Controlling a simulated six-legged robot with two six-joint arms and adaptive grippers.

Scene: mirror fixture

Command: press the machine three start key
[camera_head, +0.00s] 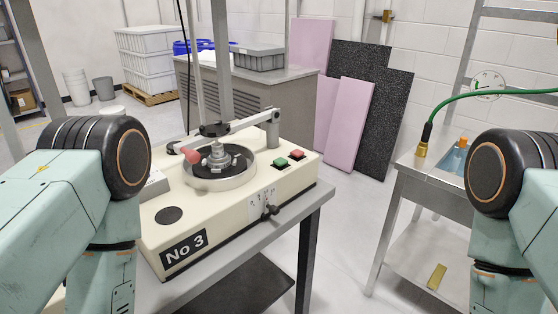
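The cream machine (220,208) labelled "No 3" stands on a grey metal table in the middle of the head view. Its top carries a round dish (219,172) with a dark plate and a grey metal fixture, and a horizontal arm above it. A green key (280,163) and a red key (297,154) sit side by side on the right of the machine's top. No lettering is readable on either key. My arms come in from the left and right edges. Both grippers are out of view, and nothing of mine touches the keys.
The machine's table (316,205) has a narrow bare front edge. A steel sink bench (408,185) with a green hose (478,96) stands at right. Pink and black panels (349,125) lean on the back wall. Floor between table and bench is clear.

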